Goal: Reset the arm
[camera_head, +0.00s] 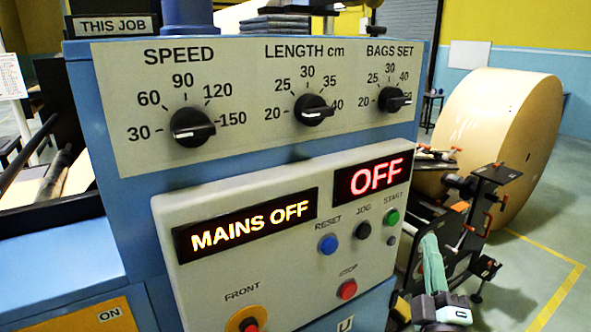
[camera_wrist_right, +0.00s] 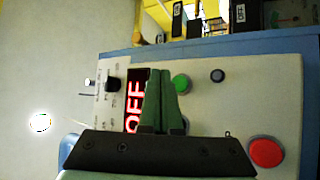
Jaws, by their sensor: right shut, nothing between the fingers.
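My right gripper (camera_head: 430,242) shows at the lower right of the head view, its green fingers together and pointing up, beside the right edge of the control panel (camera_head: 280,295). In the right wrist view the green fingers (camera_wrist_right: 160,77) are shut with nothing between them, in front of a panel with a red OFF display (camera_wrist_right: 134,108). They partly hide this display. A green button (camera_wrist_right: 181,84) and a large red button (camera_wrist_right: 266,153) show to the right of the fingers. My left gripper is not in view.
The blue machine cabinet (camera_head: 105,110) carries speed (camera_head: 193,127), length (camera_head: 313,110) and bags knobs (camera_head: 394,99). Below are displays reading MAINS OFF (camera_head: 246,226) and OFF (camera_head: 373,176). A large kraft roll (camera_head: 490,125) stands behind at the right, with open floor beyond.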

